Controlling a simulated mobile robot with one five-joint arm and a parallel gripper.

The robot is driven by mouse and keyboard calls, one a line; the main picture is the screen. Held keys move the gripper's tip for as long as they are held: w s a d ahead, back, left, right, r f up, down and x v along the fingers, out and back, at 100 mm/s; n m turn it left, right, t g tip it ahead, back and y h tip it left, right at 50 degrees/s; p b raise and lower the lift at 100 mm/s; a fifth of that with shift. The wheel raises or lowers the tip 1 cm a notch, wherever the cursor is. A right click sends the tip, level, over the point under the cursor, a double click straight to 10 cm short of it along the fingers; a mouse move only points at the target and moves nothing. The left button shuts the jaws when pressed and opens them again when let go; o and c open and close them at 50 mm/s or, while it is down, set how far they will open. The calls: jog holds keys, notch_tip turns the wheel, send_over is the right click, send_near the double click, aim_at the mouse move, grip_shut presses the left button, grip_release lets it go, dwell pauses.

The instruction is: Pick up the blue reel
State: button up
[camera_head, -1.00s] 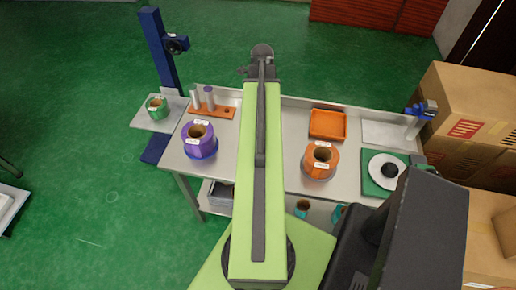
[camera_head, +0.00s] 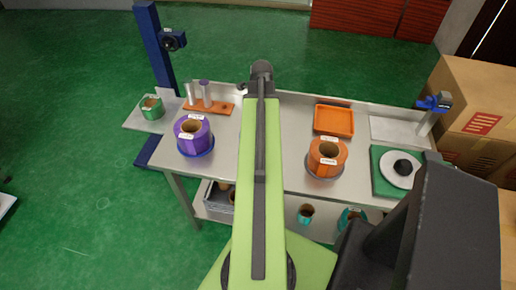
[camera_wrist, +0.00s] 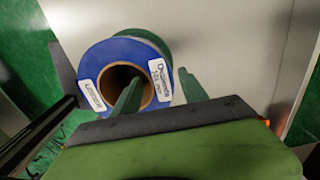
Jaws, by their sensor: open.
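The blue reel (camera_wrist: 97,62) shows in the wrist view, with a blue face, white labels and a brown hollow core. It lies on a pale surface, and a green rim shows behind it. My gripper (camera_wrist: 160,76) is open; one green finger overlaps the core opening and the other is by the reel's right edge. I cannot tell whether the fingers touch the reel. In the head view I cannot make out the blue reel; my arm covers the middle of the table.
On the table (camera_head: 292,128) stand a purple reel (camera_head: 183,140), an orange reel (camera_head: 316,161), an orange tray (camera_head: 333,121) and an orange rack (camera_head: 221,107). A green reel (camera_head: 145,110) sits on a side plate. Teal reels (camera_head: 306,215) are on the lower shelf. Boxes (camera_head: 480,90) stand right.

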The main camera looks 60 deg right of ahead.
notch_tip(320, 180, down, 5)
jog(key=b, duration=0.4)
jog(key=shift+f+b, duration=0.1)
jog(key=shift+b, duration=0.2)
jog(key=shift+r, duration=0.2)
grip_shut()
dwell(0.6)
